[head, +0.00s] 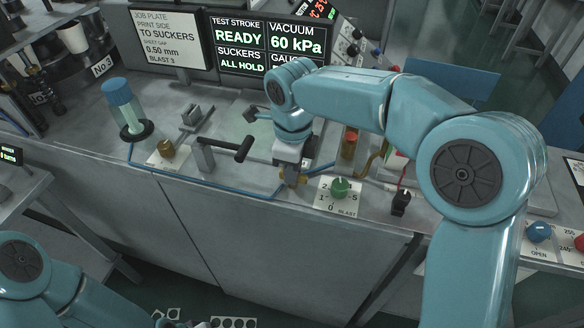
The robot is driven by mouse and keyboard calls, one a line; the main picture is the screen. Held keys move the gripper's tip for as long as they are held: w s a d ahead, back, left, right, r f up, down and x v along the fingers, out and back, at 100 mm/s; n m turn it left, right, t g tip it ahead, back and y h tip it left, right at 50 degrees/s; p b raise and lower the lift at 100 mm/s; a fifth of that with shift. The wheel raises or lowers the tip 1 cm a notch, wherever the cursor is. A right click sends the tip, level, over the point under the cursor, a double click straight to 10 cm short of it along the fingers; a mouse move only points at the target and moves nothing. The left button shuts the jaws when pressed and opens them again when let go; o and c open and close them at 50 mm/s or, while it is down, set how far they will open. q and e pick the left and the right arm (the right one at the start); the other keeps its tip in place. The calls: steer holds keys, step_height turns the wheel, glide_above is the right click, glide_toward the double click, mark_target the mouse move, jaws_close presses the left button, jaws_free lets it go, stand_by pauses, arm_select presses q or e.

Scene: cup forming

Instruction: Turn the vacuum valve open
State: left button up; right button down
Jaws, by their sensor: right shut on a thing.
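My right gripper (291,178) reaches down to the front of the bench and is shut on a small yellow part, which I take to be the vacuum valve's handle (302,180). The gripper hides most of the valve, so its angle cannot be told. A blue hose (235,195) runs along the bench front to this spot. The screen (266,45) reads vacuum 60 kPa, READY and suckers ALL HOLD. My left arm shows at the lower left, but its gripper is not in view.
A green blast knob (340,187) on a numbered plate sits just right of the gripper. A blue-capped clear cylinder (123,105) stands at the left. A black switch (401,202) is further right.

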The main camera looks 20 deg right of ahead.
steer(key=shift+s+d+f, duration=0.1)
steer(key=shift+f, duration=0.1)
steer(key=c, duration=1.1)
jaws_free()
steer(key=shift+d, duration=0.1)
steer(key=shift+c, duration=0.2)
steer(key=shift+r, duration=0.1)
steer(key=shift+r, duration=0.25)
step_height(320, 180, up, 16)
steer(key=p, duration=0.2)
steer(key=shift+f, duration=0.15)
